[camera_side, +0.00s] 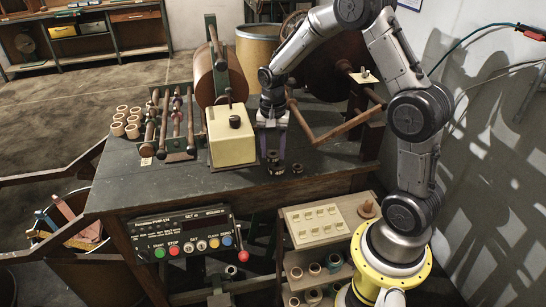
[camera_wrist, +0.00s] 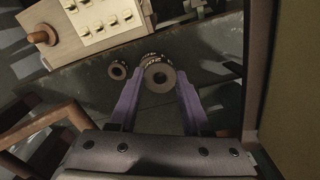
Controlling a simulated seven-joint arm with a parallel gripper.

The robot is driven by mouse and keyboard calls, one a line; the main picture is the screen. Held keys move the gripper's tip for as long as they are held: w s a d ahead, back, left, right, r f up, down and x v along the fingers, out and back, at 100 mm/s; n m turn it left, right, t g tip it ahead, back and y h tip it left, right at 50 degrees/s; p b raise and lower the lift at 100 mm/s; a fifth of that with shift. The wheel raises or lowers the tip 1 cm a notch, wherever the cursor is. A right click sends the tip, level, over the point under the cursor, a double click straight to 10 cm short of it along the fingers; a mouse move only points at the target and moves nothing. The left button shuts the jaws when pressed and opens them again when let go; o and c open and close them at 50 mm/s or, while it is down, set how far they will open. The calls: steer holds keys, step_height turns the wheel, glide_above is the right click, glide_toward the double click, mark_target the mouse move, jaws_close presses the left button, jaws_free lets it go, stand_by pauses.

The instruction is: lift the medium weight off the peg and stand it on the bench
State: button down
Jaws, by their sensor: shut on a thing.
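Another dark weight (camera_side: 277,169) is close in front, partly overlapped in the wrist view. A smaller weight (camera_side: 297,168) stands just right; it shows left in the wrist view (camera_wrist: 118,70). No peg is visible through the held weight.
A cream box (camera_side: 231,143) with a dark knob-like piece (camera_side: 235,122) on top stands left of my gripper. A rack of rods (camera_side: 175,128) and several small rolls (camera_side: 127,120) are further left. A wooden bar frame (camera_side: 340,130) is right. The bench's front-left is clear.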

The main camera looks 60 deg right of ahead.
steer(key=s+a+r, duration=0.4)
steer(key=s+r, duration=0.6)
steer(key=s, duration=0.4)
steer(key=w+d+r+n, duration=0.15)
steer(key=d+r, duration=0.25)
steer(key=d, duration=0.4)
steer(key=w+d+r+n, duration=0.1)
steer(key=w+d+r, duration=0.15)
steer(key=d, duration=0.65)
steer(key=w+d+r+n, duration=0.15)
steer(key=d+r, duration=0.25)
steer(key=d, duration=0.4)
steer(key=s+a+f+m, duration=0.1)
steer(key=a+f, duration=0.2)
steer(key=a, duration=0.5)
steer(key=s+a+f+m, duration=0.1)
steer(key=a+f, duration=0.3)
steer(key=a, duration=0.5)
steer(key=s+a+f+m, duration=0.1)
steer(key=s+a+f, duration=0.1)
steer(key=a, duration=0.6)
steer(key=shift+s+a+f+m, duration=0.25)
steer(key=shift+s+f+m, duration=0.15)
steer(key=shift+f, duration=0.4)
